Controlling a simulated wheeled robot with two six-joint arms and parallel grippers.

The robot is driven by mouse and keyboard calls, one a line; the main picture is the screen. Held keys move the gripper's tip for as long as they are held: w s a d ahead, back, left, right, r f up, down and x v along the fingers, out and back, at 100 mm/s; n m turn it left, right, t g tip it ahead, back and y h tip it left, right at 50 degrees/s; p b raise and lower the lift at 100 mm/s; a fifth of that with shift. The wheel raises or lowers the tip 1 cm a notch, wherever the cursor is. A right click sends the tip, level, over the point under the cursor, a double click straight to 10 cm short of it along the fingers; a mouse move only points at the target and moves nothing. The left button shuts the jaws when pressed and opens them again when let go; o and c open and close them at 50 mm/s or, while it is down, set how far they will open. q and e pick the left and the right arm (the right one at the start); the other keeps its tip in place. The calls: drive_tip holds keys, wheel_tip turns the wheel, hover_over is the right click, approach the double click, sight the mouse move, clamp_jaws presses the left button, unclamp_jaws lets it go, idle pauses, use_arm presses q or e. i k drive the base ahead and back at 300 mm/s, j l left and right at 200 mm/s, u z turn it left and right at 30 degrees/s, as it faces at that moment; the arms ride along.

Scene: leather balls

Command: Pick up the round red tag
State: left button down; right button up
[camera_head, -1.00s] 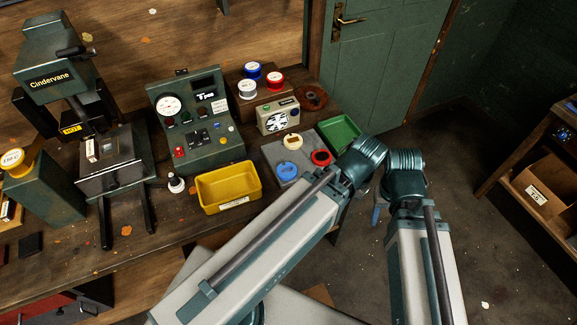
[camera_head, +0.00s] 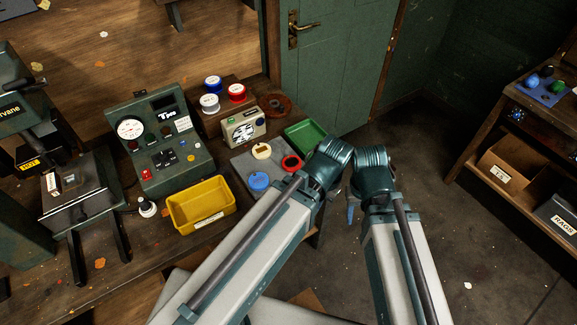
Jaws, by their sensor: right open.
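The round red tag (camera_head: 291,163) lies on a grey mat (camera_head: 242,163) near the front right edge of the workbench, partly close behind my arm links. A round blue tag (camera_head: 258,181) and a cream tag (camera_head: 262,150) lie beside it on the mat. My right gripper (camera_head: 350,209) is mostly hidden behind my arm links; only a small blue part shows below the joint, to the right of the red tag and apart from it. I see nothing held. My left gripper is not in view.
A yellow bin (camera_head: 201,204) stands left of the mat and a green tray (camera_head: 311,137) behind it. A radio (camera_head: 243,127), several spools and a control box (camera_head: 160,145) stand farther back. Open floor lies right of the bench, before a shelf (camera_head: 510,160).

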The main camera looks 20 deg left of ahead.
sight(290, 163)
drive_tip(key=i+l, duration=0.35)
drive_tip(key=l, duration=0.15)
drive_tip(key=l+u, duration=0.15)
drive_tip(key=u, duration=1.45)
drive_tip(key=i+l, duration=0.05)
